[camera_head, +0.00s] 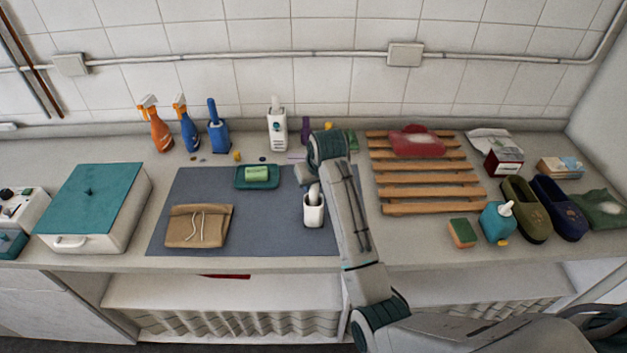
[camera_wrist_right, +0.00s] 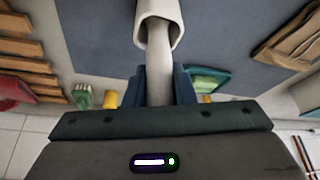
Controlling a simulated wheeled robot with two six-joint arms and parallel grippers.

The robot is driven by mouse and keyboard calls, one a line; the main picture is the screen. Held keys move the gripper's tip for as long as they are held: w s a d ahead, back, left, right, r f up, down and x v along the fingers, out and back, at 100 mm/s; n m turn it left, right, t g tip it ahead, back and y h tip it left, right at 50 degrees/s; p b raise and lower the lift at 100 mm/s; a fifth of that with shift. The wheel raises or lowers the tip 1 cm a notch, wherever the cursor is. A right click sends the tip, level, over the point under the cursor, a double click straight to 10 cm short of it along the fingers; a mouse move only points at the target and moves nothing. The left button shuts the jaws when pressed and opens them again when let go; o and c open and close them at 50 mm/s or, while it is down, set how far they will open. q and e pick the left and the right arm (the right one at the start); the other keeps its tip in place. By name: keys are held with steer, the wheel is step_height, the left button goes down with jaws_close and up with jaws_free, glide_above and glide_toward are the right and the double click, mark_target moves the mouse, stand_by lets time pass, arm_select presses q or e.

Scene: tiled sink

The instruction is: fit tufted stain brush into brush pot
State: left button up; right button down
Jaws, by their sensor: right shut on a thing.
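The brush pot (camera_head: 314,213) is a white cup standing on the grey-blue mat (camera_head: 270,220); its mouth also shows at the top of the right wrist view (camera_wrist_right: 160,12). The tufted stain brush (camera_head: 313,190) has a pale handle. In the right wrist view its handle (camera_wrist_right: 159,65) runs from between my fingers into the pot's mouth. Its far end is hidden inside or behind the rim, so I cannot tell how deep it sits. My right gripper (camera_wrist_right: 157,88) is shut on the handle, just above the pot. My left gripper is not in view.
A teal tray with green soap (camera_head: 257,177) and a brown pouch (camera_head: 198,226) lie on the mat left of the pot. Spray bottles (camera_head: 187,130) and a white bottle (camera_head: 277,128) stand behind. A wooden rack (camera_head: 428,194) is at right. The mat's middle is clear.

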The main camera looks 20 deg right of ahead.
steer(key=shift+f, duration=0.25)
steer(key=c, duration=1.1)
jaws_free()
steer(key=shift+c, duration=0.2)
steer(key=b+v, duration=0.1)
steer(key=v, duration=1)
steer(key=shift+f, duration=0.15)
